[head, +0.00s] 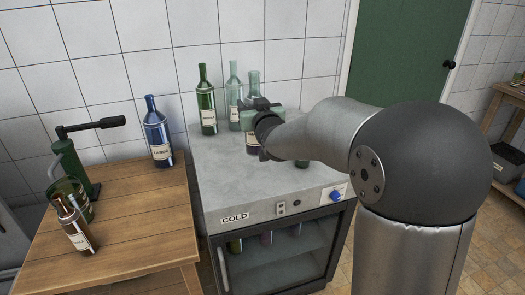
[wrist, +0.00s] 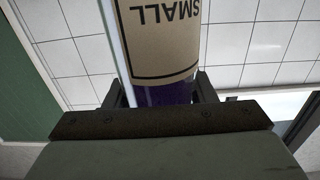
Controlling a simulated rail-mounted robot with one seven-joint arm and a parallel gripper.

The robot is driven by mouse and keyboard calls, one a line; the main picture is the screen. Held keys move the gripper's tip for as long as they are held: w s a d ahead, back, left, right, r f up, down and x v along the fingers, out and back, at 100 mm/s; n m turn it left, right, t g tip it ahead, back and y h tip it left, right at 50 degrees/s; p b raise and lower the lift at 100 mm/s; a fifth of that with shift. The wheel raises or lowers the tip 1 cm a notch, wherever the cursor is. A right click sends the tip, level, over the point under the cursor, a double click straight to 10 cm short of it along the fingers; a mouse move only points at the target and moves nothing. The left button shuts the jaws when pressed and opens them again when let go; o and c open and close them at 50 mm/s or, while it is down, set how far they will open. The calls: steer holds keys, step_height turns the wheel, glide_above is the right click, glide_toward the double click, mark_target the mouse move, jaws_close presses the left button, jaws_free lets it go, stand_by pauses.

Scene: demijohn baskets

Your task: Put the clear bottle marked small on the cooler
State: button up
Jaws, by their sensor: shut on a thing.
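The clear bottle marked SMALL (wrist: 157,40) fills the middle of the wrist view, its label upside down there and something purple showing below the label. My gripper (wrist: 162,90) is shut on it, one finger on each side. In the head view my gripper (head: 262,112) is over the cooler's top, with a clear bottle neck (head: 254,82) rising behind it and part of the bottle's label below. The cooler (head: 235,185) is a grey-topped cabinet marked COLD with a glass door. I cannot tell whether the bottle's base touches the top; my arm hides part of it.
A green bottle (head: 207,105) and another clear bottle (head: 234,95) stand at the cooler's back. A partly hidden dark green object (head: 305,170) is near its right edge.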

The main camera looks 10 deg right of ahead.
steer(key=shift+a+r, duration=0.15)
steer(key=shift+a, duration=0.1)
steer(key=shift+w, duration=0.15)
steer(key=w+d+f+p, duration=0.4)
steer(key=w+d+f, duration=0.4)
steer(key=f, duration=0.5)
steer(key=shift+w+d, duration=0.15)
steer(key=shift+w, duration=1.25)
steer(key=shift+f, duration=0.15)
steer(key=o, duration=1.5)
steer(key=shift+f, duration=0.1)
